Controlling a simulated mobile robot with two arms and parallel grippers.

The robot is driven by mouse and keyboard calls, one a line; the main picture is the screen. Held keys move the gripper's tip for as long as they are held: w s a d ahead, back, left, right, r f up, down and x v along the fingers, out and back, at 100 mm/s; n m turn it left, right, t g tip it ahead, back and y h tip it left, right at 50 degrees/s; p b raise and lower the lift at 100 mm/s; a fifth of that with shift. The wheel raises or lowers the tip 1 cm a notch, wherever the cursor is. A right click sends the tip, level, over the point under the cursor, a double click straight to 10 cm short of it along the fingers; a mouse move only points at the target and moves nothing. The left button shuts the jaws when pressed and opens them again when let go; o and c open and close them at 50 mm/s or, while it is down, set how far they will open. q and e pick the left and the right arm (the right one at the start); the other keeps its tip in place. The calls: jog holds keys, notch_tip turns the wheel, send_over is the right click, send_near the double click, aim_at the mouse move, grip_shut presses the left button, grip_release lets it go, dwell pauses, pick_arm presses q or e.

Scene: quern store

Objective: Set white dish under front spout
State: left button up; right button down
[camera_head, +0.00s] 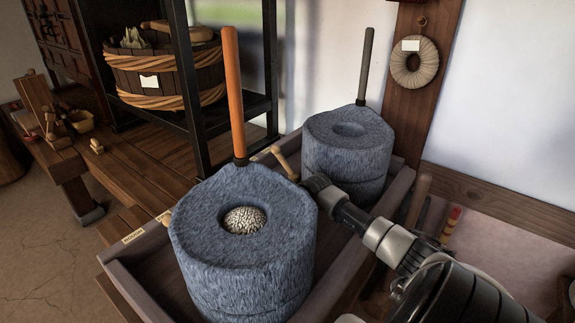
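No white dish shows in this view. The front quern (240,275) is a round blue-grey stone with pale grain (244,220) in its central hollow and an upright orange handle (233,95). I cannot make out its spout. A second blue-grey quern (345,165) stands behind it to the right, with a grey handle (366,65). My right gripper (314,184) reaches in from the lower right, between the two querns, close to the front quern's rim. Its fingers are too small and hidden to tell open from shut. My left gripper is not in view.
Both querns stand in a wooden trough (130,280) with raised walls and a small label (133,236). A wooden peg (281,162) sticks up between the querns. A banded tub (165,75) stands on a black rack at the left. A woven ring (414,62) hangs on the post.

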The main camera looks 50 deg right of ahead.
jog(key=shift+f, duration=0.65)
jog(key=c, duration=1.5)
grip_release()
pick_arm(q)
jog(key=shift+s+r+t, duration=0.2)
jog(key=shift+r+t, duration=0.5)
pick_arm(e)
jog(key=shift+r, duration=0.1)
jog(key=shift+s+r, duration=0.15)
jog(key=shift+r, duration=0.05)
jog(key=p+v, duration=0.2)
jog(key=v, duration=0.3)
jog(key=shift+r, duration=0.1)
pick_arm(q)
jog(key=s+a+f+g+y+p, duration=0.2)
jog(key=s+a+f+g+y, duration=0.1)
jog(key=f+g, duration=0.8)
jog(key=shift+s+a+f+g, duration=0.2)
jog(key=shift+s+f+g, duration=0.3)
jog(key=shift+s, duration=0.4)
pick_arm(e)
jog(key=shift+v, duration=3.1)
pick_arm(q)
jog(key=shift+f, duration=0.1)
